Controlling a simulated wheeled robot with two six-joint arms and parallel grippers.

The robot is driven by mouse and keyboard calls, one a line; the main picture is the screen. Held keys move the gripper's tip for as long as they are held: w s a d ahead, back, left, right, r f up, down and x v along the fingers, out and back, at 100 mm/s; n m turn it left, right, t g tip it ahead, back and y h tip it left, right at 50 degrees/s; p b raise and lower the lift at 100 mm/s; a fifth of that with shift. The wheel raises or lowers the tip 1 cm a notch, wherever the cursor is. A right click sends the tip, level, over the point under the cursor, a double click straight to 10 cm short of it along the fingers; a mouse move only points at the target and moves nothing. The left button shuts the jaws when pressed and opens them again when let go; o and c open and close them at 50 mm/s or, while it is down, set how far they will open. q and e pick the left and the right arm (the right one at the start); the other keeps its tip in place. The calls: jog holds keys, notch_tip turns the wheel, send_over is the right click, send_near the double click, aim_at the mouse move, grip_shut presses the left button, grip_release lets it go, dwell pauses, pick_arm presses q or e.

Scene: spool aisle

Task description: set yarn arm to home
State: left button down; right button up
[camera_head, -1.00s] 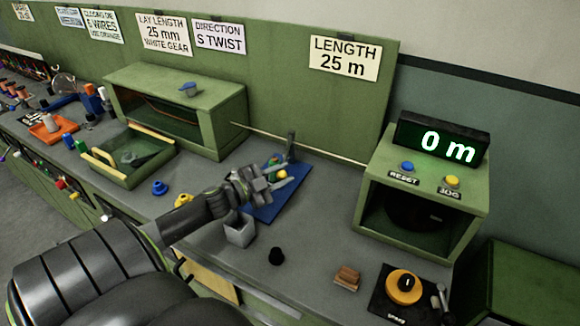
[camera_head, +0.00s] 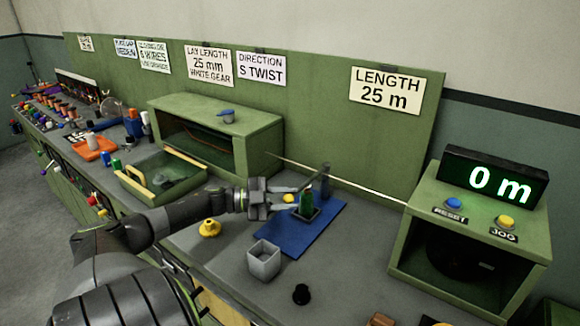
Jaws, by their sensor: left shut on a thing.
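My left gripper (camera_head: 286,198) reaches in from the left over the blue plate (camera_head: 312,236) on the bench. Its fingers are shut on a small yellow knob (camera_head: 290,198), partly hidden between them. A green upright piece (camera_head: 306,203) stands at the fingertips, and a dark upright post (camera_head: 324,182) is just behind it. I cannot tell clearly which of these pieces makes up the yarn arm. My right gripper is not in view.
A yellow flanged piece (camera_head: 209,228) sits near my forearm. A thin rod (camera_head: 340,180) runs behind toward the green counter housing (camera_head: 480,240), whose display (camera_head: 494,180) reads 0 m.

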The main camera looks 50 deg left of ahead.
pick_arm(q)
jog(key=shift+a+f, duration=0.1)
jog(key=c, duration=1.5)
grip_release()
jog(key=o, duration=0.3)
jog(key=shift+w+a, duration=0.1)
jog(key=shift+a, duration=0.1)
jog(key=shift+o, duration=0.2)
jog(key=shift+s+a, duration=0.15)
jog(key=shift+s, duration=0.25)
jog(key=b+v, duration=0.1)
jog(key=v, duration=1.5)
jog(key=shift+s+a, duration=0.2)
jog(key=shift+a, duration=0.1)
jog(key=shift+f, duration=0.1)
